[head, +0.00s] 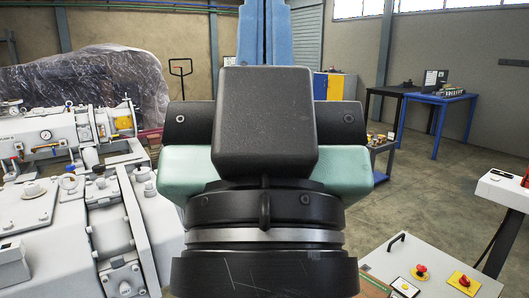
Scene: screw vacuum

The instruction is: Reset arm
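My gripper (265,35) is in the middle of the head view, seen from behind and pointing up and away. Its black and pale green wrist parts fill the centre and hide what lies behind them. Two blue finger-like parts rise close together above the black block and run out at the top edge. Their tips are not in view, so I cannot tell whether they are open or shut. I see no object held.
A large white machine (60,215) with pipes and a gauge fills the left. A control box (440,270) with red buttons is at lower right, below a white stand (505,190). A blue table (440,98) and a dark cart (380,145) stand farther back. Floor between them is open.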

